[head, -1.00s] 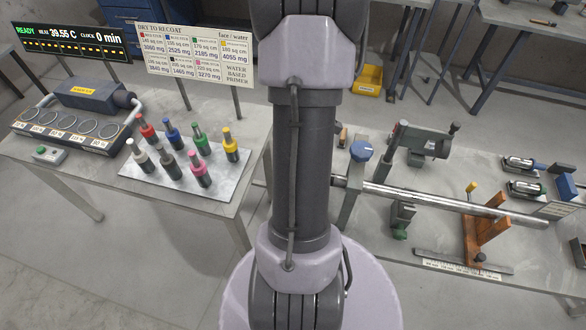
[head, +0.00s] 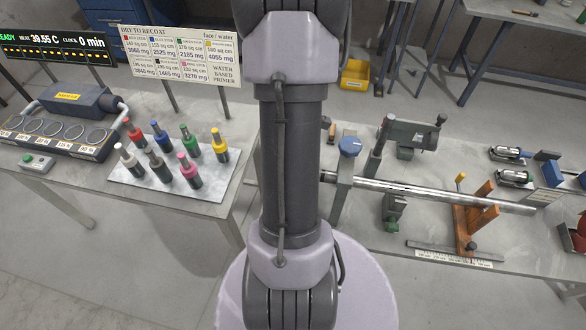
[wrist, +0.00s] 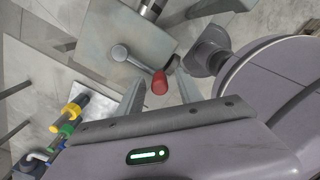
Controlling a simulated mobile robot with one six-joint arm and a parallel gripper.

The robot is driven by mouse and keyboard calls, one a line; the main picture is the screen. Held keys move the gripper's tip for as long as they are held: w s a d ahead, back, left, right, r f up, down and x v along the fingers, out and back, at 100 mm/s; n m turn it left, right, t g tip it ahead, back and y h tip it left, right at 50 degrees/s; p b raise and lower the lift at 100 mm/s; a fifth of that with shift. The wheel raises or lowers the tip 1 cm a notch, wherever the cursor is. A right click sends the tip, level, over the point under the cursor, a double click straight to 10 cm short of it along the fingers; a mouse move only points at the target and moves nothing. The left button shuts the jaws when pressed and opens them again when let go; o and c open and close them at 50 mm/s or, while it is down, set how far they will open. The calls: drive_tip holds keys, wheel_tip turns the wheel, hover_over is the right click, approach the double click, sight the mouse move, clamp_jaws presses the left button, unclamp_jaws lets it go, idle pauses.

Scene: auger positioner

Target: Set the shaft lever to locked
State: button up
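The lever (wrist: 137,62) shows in the wrist view as a short grey arm with a red knob (wrist: 159,82) at its end and a round pivot on a grey block (wrist: 103,35). My gripper (wrist: 158,77) is open, its two fingers on either side of the red knob in this view. I cannot tell how far the knob is from the fingers, and no contact shows. In the head view the shaft (head: 430,192) is a long metal bar on the right table. My arm hides the lever and gripper there.
A grey clamp-like device (head: 412,133) stands behind. Colored bottles stand on a tray (head: 215,190) on the left table.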

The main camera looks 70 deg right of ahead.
wheel_tip(320, 180, up, 18)
drive_tip(key=p, duration=0.5)
drive_tip(key=shift+f, duration=0.25)
